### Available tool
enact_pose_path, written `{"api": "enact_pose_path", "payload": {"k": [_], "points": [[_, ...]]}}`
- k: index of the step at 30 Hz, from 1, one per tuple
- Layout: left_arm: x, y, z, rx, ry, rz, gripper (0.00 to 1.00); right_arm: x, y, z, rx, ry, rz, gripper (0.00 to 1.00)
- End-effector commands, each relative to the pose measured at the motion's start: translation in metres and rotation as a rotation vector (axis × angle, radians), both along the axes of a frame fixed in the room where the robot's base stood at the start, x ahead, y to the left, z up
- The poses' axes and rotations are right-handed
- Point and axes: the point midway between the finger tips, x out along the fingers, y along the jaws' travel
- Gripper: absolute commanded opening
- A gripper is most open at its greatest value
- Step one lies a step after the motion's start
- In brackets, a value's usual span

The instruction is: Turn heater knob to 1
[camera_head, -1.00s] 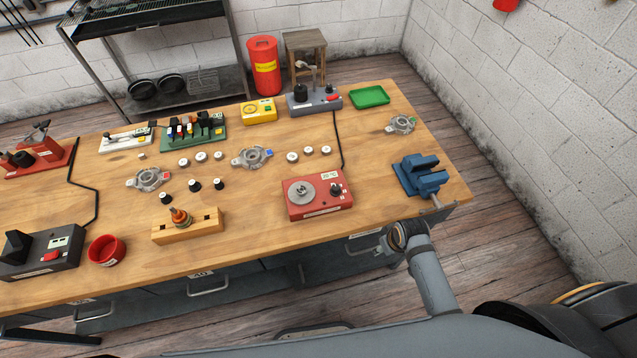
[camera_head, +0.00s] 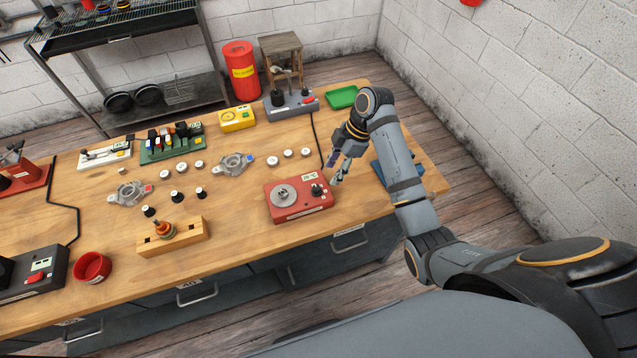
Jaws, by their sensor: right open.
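The heater is a red box (camera_head: 300,211) near the front right of the wooden bench, with a round metal plate (camera_head: 284,194) on top, a small display and a black knob (camera_head: 317,191) at its right side. The knob's setting is too small to read. My right gripper (camera_head: 336,171) is open and empty, just above and to the right of the knob, with its fingers pointing down. It appears apart from the knob. My left gripper is not in view.
A blue vise (camera_head: 384,173) stands right of the heater, partly hidden behind my right arm. A grey device (camera_head: 291,107) and green tray (camera_head: 342,97) are at the back. White-topped parts and a metal housing (camera_head: 233,164) lie to the left. A wooden block (camera_head: 173,238) sits at the front.

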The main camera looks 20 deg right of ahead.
Motion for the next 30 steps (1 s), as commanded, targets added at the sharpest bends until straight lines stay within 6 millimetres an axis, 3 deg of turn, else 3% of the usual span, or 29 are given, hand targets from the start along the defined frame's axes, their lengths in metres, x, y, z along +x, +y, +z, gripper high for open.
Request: {"api": "enact_pose_path", "payload": {"k": [3, 8, 17, 21, 30], "points": [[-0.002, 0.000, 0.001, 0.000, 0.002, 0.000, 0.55, 0.011, 0.002, 0.023, 0.032, -0.024, 0.128, 0.47], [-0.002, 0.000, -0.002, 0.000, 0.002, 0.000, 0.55, 0.011, 0.003, 0.023, 0.038, -0.027, 0.157, 0.47], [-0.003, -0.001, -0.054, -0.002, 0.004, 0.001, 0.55, 0.011, 0.023, -0.033, 0.039, -0.028, 0.154, 0.47], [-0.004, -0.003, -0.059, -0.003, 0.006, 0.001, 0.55, 0.010, 0.034, -0.052, 0.038, -0.027, 0.154, 0.47], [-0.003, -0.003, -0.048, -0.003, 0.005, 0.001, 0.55, 0.010, 0.043, -0.071, 0.036, -0.028, 0.152, 0.47]]}}
